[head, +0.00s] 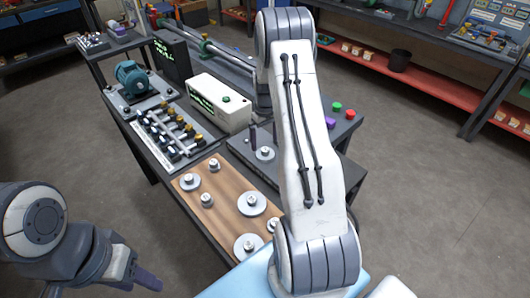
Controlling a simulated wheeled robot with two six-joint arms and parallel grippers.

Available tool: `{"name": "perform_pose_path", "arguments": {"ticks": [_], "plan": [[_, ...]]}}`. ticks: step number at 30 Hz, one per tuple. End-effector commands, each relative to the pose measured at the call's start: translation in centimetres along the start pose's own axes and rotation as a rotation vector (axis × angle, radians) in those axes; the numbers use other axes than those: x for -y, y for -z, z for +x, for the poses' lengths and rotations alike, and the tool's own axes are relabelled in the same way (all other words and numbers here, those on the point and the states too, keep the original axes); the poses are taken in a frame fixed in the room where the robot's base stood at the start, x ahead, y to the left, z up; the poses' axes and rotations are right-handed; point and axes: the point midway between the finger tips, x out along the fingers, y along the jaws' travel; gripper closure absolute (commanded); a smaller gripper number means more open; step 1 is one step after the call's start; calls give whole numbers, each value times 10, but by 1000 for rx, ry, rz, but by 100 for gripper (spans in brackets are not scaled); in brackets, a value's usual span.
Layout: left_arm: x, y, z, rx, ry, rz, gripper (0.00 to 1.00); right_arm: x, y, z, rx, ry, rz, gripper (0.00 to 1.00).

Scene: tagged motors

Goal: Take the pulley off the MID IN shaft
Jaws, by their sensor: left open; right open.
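A pale disc-shaped pulley (264,154) with a raised hub sits on a dark low unit (238,148) at the table's middle, partly beside my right arm. No MID IN label is legible, so I cannot tell which shaft this is. My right gripper (263,137) is mostly hidden behind my own arm; its dark fingers show just above the pulley, apart and open. My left gripper (102,288) is low at the bottom left, open and empty, far from the pulley and partly cut off by the frame edge.
A wooden board (223,208) holds several pale pulleys. Behind it are a rack of small parts (170,131), a cream box with a display (222,103) and a teal motor (132,77). Red, green and purple buttons (337,107) lie right of my arm.

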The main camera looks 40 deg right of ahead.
Motion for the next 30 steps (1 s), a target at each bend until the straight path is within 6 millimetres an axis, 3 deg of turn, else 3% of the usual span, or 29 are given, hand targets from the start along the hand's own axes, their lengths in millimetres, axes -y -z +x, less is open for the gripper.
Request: {"name": "perform_pose_path", "arguments": {"ticks": [5, 14, 22, 23, 28, 29, 30], "plan": [[-1, 0, -10, 0, 0, 0, 50, 0, -1, 12, 2, 1, 0, 0], [-2, 2, -27, 0, 0, -1, 50, -2, -1, 51, 1, 1, 0, 0], [-2, 1, -26, 0, 0, -1, 50, -2, -1, 56, -1, 0, 0, 0], [-2, 1, -26, 0, 0, -1, 50, -2, -1, 56, -1, 0, 0, 8], [-2, 1, -26, 0, 0, -1, 50, -2, -1, 55, -1, 0, 0, 73], [-2, 1, -26, 0, 0, -1, 50, -3, 0, 55, -1, 0, 0, 80], [-2, 1, -26, 0, 0, -1, 50, -3, 0, 55, -1, 0, 0, 80]]}}
